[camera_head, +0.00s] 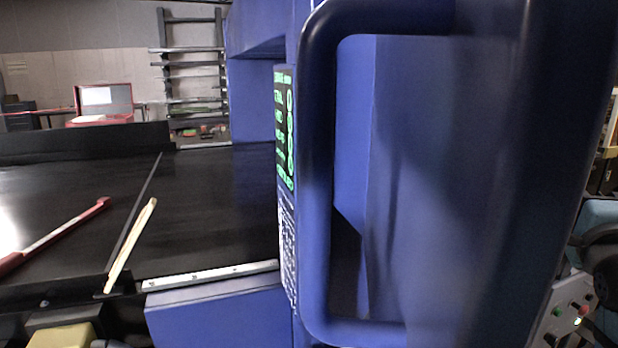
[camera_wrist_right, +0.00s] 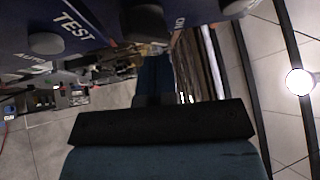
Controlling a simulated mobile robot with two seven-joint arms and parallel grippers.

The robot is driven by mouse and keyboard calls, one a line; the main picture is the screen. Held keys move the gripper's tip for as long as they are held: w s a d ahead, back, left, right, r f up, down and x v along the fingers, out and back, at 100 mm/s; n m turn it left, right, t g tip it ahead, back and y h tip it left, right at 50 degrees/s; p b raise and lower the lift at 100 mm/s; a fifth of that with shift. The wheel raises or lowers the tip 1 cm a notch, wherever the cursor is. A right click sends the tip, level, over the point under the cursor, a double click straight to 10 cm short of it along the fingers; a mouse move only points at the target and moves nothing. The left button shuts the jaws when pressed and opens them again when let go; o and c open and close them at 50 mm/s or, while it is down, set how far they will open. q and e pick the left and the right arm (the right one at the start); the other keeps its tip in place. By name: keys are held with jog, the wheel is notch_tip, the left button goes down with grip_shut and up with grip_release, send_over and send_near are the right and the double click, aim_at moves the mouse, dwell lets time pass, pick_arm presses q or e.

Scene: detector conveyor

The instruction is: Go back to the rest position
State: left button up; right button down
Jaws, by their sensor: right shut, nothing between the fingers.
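My right gripper (camera_wrist_right: 155,80) shows in the right wrist view, reaching out from a dark crossbar over a teal body. Its fingers are together, with nothing visible held between them. A blue control panel (camera_wrist_right: 95,22) with round knobs and the word TEST is beyond it, at the top of that view; I cannot tell the exact gap. In the head view a teal and black arm part shows at the right edge, but no fingertips are visible there. My left gripper is in neither view.
In the head view a large blue machine with a thick handle (camera_head: 317,180) fills the middle and right, very close. A black conveyor belt (camera_head: 200,200) runs into it from the left. A red-handled bar (camera_head: 55,235) and a pale stick (camera_head: 132,245) show at the left.

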jog(key=s+a+f+n+g+y, duration=0.1)
jog(key=s+a+f+n+g, duration=0.2)
jog(key=f, duration=0.5)
jog(key=s+a+f+n+g+y, duration=0.1)
jog(key=a+f+n+g+y, duration=0.1)
jog(key=f+n, duration=0.5)
jog(key=s+a+f+n+g+y, duration=0.1)
jog(key=s+a+f+g, duration=0.15)
jog(key=f, duration=0.75)
jog(key=s+a+f+n+g+y, duration=0.1)
jog(key=s+a+f+n+g, duration=0.4)
jog(key=s+f, duration=0.45)
jog(key=s+a+f+n+g+y, duration=0.2)
jog(key=s+a+f+n+g, duration=0.15)
jog(key=s+f+n, duration=0.6)
jog(key=w+a+f+t+y, duration=0.1)
jog(key=w+a+f+t, duration=0.1)
jog(key=a+f+t, duration=0.1)
jog(key=w+a+f+m+t+y, duration=0.1)
jog(key=w+a+f+t, duration=0.2)
jog(key=f, duration=0.5)
jog(key=shift+w+a+t+y+p, duration=0.25)
jog(key=shift+a+t+y+p, duration=0.15)
jog(key=shift+t, duration=0.5)
